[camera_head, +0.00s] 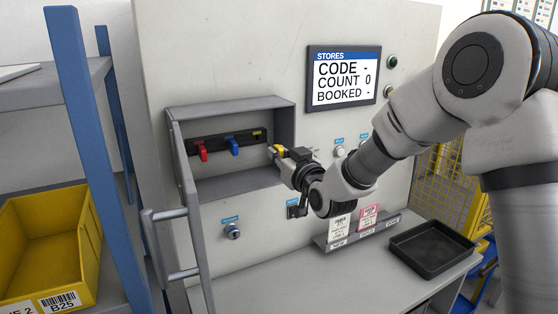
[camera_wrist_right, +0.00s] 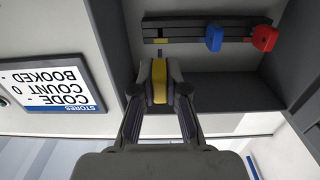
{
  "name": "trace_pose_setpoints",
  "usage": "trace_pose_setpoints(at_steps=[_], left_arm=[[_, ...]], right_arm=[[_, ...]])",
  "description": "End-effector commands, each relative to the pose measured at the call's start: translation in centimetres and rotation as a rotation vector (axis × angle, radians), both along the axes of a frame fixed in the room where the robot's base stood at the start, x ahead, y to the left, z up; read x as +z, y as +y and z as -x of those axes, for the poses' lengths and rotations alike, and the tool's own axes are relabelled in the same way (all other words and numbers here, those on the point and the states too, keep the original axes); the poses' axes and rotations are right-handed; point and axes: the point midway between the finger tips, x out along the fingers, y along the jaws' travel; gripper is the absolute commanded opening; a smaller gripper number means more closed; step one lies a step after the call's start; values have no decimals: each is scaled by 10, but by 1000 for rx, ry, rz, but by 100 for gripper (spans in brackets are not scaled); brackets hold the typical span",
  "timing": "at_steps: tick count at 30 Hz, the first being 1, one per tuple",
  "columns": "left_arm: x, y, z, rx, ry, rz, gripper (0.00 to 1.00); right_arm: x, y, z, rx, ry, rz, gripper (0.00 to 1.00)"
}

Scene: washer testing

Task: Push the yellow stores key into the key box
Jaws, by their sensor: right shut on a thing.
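The yellow stores key (camera_head: 278,150) is in my right gripper (camera_head: 282,154), at the right side of the open key box (camera_head: 235,184). In the right wrist view the yellow key (camera_wrist_right: 159,82) sits between the two fingers of the gripper (camera_wrist_right: 160,88). Inside the box a dark key rail (camera_head: 228,141) holds a red key (camera_head: 201,151) and a blue key (camera_head: 234,147). A yellow mark (camera_head: 257,133) is at the rail's right end. The key looks apart from the rail, in front of and below it. My left gripper is not in view.
The box door (camera_head: 190,215) stands open to the left. A screen (camera_head: 343,76) reads CODE -, COUNT 0, BOOKED -. Below are a key switch (camera_head: 232,231), a card holder (camera_head: 345,237) and a black tray (camera_head: 432,248). A yellow bin (camera_head: 48,245) is on the left shelf.

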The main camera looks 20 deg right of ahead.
Motion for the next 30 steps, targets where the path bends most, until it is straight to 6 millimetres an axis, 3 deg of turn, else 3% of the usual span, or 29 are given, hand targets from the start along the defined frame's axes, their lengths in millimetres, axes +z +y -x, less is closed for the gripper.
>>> trace_pose_setpoints(at_steps=[21,30], left_arm=[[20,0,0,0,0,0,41],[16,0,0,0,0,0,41]], right_arm=[[1,2,-51,0,0,1,0],[0,2,-50,0,-1,0,0]])
